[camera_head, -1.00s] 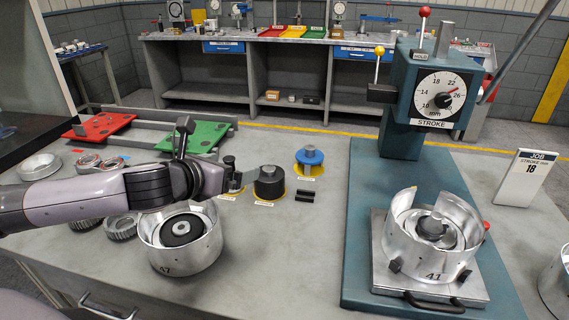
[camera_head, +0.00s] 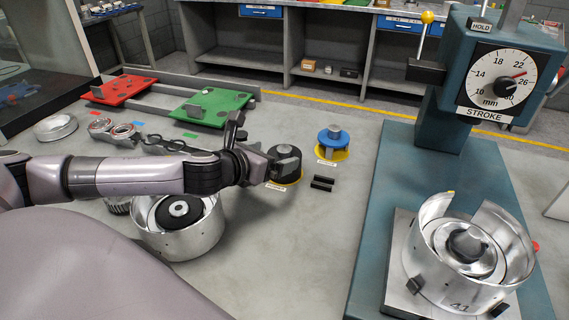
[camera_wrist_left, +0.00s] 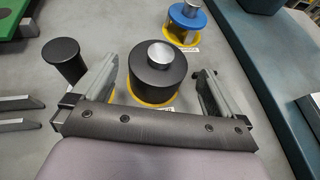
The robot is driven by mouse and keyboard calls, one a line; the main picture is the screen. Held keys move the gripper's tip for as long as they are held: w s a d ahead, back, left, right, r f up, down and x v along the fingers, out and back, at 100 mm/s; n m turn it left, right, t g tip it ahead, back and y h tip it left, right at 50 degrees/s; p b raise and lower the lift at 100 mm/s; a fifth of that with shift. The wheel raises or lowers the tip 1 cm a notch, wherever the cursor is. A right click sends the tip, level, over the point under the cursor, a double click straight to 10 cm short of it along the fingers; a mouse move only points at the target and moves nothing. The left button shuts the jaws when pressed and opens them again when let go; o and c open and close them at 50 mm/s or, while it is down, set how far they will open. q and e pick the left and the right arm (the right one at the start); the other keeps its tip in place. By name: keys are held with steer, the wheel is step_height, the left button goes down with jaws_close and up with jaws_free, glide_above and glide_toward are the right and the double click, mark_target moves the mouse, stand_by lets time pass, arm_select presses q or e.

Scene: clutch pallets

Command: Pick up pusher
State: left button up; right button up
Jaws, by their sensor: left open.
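The labels on the tools are too small to read, so I cannot tell by name which one is the pusher. A thick black cylinder with a silver top (camera_head: 285,160) stands upright on a yellow disc. It also shows in the left wrist view (camera_wrist_left: 158,72), between and beyond the finger tips. My left gripper (camera_head: 266,164) is open and empty, just left of this cylinder; its fingers show in the left wrist view (camera_wrist_left: 160,88). A blue tool (camera_head: 333,137) stands behind to the right. A slim black tool (camera_wrist_left: 66,60) stands left of the fingers. My right gripper is not in view.
A metal housing (camera_head: 205,238) sits below my left arm. Red (camera_head: 112,90) and green (camera_head: 210,106) pallets lie behind. Small black blocks (camera_head: 322,183) lie right of the black cylinder. The teal press (camera_head: 375,240) with another housing stands at right.

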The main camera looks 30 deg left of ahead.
mark_target(282, 150)
arm_select(q)
steer(key=shift+r+x, duration=0.1)
steer(key=shift+x, duration=1.7)
steer(key=shift+r+x, duration=0.15)
steer(key=shift+x, duration=1.65)
steer(key=shift+c, duration=0.3)
steer(key=shift+w+r, duration=0.1)
steer(key=c, duration=1)
